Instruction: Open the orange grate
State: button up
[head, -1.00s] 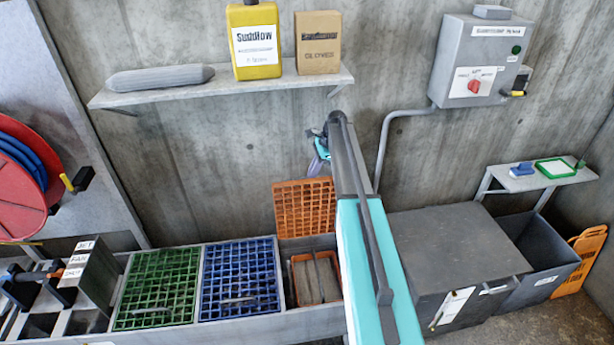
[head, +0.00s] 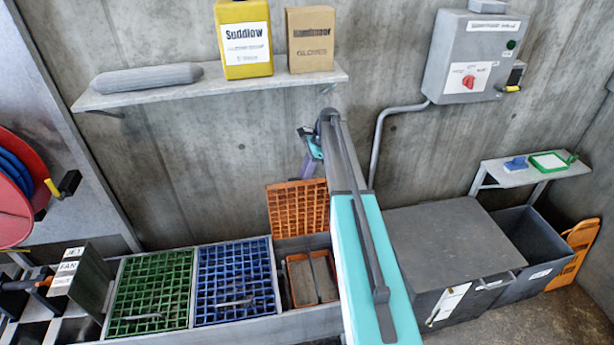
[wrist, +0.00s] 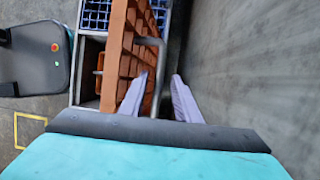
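The orange grate (head: 296,207) stands raised, near upright, at the back edge of its bay, close to the concrete wall. The bay under it is uncovered and shows an orange-rimmed opening (head: 290,282). In the wrist view the grate (wrist: 122,50) is seen nearly edge-on, with a grey bar on its wall side. My gripper (wrist: 161,76) has its two pale purple fingers apart, with nothing seen between them. The left finger overlaps the grate in the picture; I cannot tell if it touches. In the head view my gripper (head: 308,152) is above the grate, partly hidden by my arm.
A green grate (head: 152,290) and a blue grate (head: 235,280) lie flat to the left. A shelf (head: 150,97) with a yellow jug (head: 245,40) and a box (head: 310,40) hangs above. A dark grey bin (head: 450,250) stands to the right.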

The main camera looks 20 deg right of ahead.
jog(key=b+v, duration=0.2)
jog(key=v, duration=1.1)
jog(key=shift+d+r+b, duration=0.2)
jog(key=shift+r+b, duration=0.1)
jog(key=shift+b, duration=0.1)
jog(key=shift+s, duration=0.1)
